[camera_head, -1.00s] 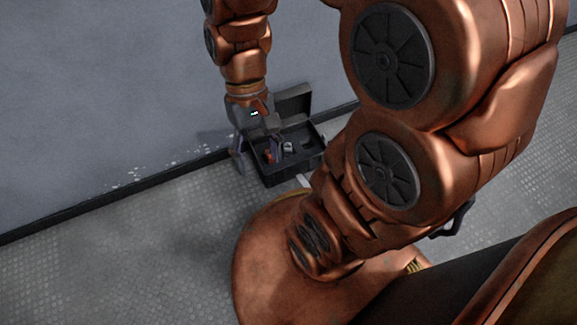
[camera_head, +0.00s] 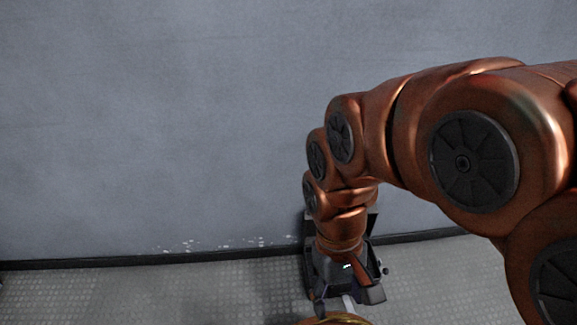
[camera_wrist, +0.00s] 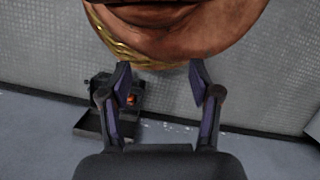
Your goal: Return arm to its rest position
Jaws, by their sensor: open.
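My gripper (camera_head: 347,298) hangs low near the foot of the wall in the head view, pointing down. In the wrist view my gripper (camera_wrist: 160,74) has its two dark fingers spread apart, with nothing between them. My copper arm comes in from the right of the head view and bends down to the gripper. My own rounded copper body fills the top of the wrist view, beyond the fingertips.
A dark open case (camera_wrist: 92,122) stands on the floor behind the left finger in the wrist view, with something orange inside. In the head view my arm mostly hides it. The grey wall (camera_head: 150,120) is close; the patterned floor (camera_head: 130,295) at left is clear.

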